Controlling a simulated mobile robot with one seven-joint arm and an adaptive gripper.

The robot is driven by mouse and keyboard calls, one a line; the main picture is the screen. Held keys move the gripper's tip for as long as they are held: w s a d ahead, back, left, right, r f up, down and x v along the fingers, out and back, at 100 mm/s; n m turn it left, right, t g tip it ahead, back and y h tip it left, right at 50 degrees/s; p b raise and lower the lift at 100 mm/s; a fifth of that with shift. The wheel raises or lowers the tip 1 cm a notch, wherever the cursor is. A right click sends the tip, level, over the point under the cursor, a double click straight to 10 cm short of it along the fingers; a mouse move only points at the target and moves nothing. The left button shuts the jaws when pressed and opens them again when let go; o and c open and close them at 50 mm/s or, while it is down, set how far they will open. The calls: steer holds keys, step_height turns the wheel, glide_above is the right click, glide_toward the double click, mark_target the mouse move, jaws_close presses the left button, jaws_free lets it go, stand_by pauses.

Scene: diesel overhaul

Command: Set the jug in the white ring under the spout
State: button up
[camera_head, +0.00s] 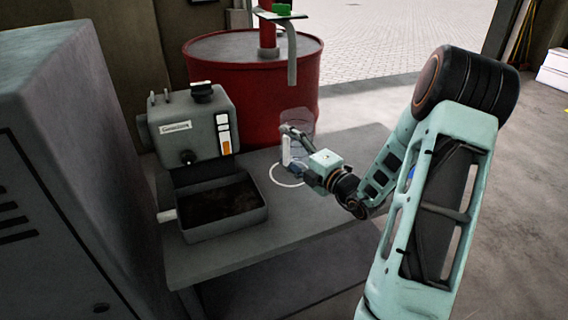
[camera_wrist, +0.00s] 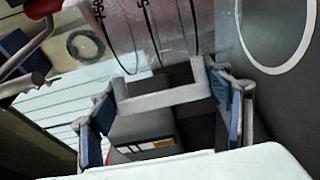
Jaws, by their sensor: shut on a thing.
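The jug (camera_head: 299,122) is clear, with dark markings and a pale handle (camera_head: 286,151). My gripper (camera_head: 299,160) is shut on the handle. In the wrist view the jug (camera_wrist: 150,28) fills the top middle, and its handle (camera_wrist: 165,103) lies between the blue-padded fingers. The white ring (camera_head: 274,180) lies on the bench, partly hidden by my gripper. In the wrist view the ring (camera_wrist: 283,68) is at the right, beside the jug's outline. The grey spout (camera_head: 292,62) hangs above and behind the jug. I cannot tell whether the jug touches the bench.
A red drum (camera_head: 230,80) stands behind the grey bench (camera_head: 228,258). A grey machine (camera_head: 190,128) with a dark-filled tray (camera_head: 228,231) stands left of the ring. A large grey cabinet (camera_head: 70,170) fills the left side. The bench's front is clear.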

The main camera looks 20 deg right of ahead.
steer(key=shift+w+a+f+b, duration=0.1)
steer(key=shift+w+f+b, duration=0.1)
steer(key=shift+f, duration=0.5)
steer(key=shift+w+a+f+b, duration=0.15)
steer(key=shift+f+b, duration=0.1)
steer(key=shift+f, duration=0.4)
steer(key=shift+w+a+f+b, duration=0.1)
steer(key=shift+w+f+b, duration=0.1)
steer(key=shift+f, duration=0.5)
steer(key=shift+s+f, duration=0.1)
steer(key=shift+f, duration=0.1)
steer(key=o, duration=1.8)
steer(key=shift+r, duration=0.1)
steer(key=p+v, duration=0.1)
steer(key=v, duration=1.1)
steer(key=shift+p, duration=0.4)
